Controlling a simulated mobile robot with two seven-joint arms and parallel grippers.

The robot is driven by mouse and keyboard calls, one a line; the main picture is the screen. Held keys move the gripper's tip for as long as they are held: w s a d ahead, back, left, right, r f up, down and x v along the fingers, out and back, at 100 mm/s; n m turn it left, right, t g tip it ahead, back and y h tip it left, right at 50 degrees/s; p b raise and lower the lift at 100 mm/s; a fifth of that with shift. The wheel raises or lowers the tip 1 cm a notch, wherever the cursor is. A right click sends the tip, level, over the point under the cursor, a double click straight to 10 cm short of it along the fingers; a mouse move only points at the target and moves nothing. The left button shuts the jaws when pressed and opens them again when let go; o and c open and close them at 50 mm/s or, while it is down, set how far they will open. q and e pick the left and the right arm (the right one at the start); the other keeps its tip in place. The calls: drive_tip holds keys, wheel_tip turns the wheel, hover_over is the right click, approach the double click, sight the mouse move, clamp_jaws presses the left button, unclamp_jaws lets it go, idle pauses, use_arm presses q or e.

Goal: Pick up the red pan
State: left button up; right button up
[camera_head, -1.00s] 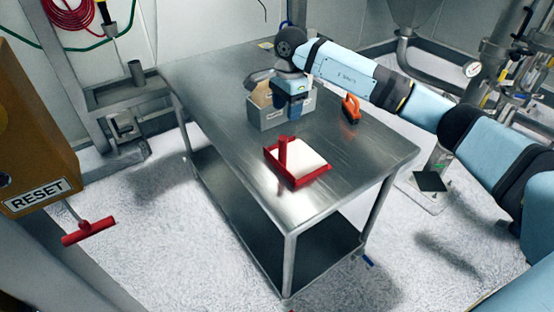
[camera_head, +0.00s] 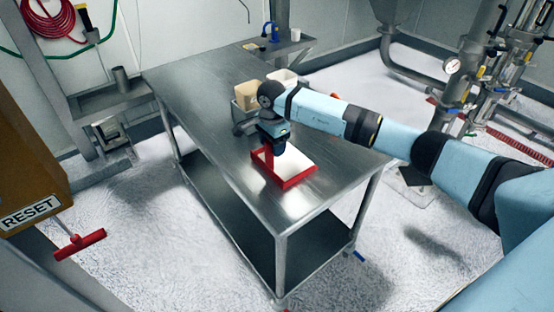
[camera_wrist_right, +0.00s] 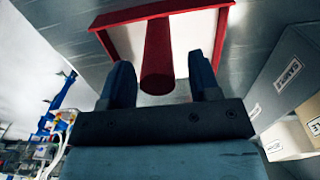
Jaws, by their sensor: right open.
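The red pan (camera_head: 297,181) lies on the steel table, with a white inside and an upright red handle at its left side. In the right wrist view the pan's red rim (camera_wrist_right: 160,10) is at the top and its round red handle (camera_wrist_right: 158,60) points towards the camera. My right gripper (camera_head: 275,147) is above the pan at the handle's top. In the right wrist view my right gripper (camera_wrist_right: 163,80) is open, one finger on each side of the handle, with gaps on both sides. My left gripper is not in view.
The steel table (camera_head: 215,125) has free room left of the pan. A grey box with sample labels (camera_wrist_right: 285,75) stands close behind the pan, holding cartons (camera_head: 248,93). A small shelf with a white cup (camera_head: 295,34) is at the back.

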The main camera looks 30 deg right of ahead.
drive_tip(key=shift+f, duration=0.85)
clamp_jaws()
drive_tip(key=shift+r, duration=0.1)
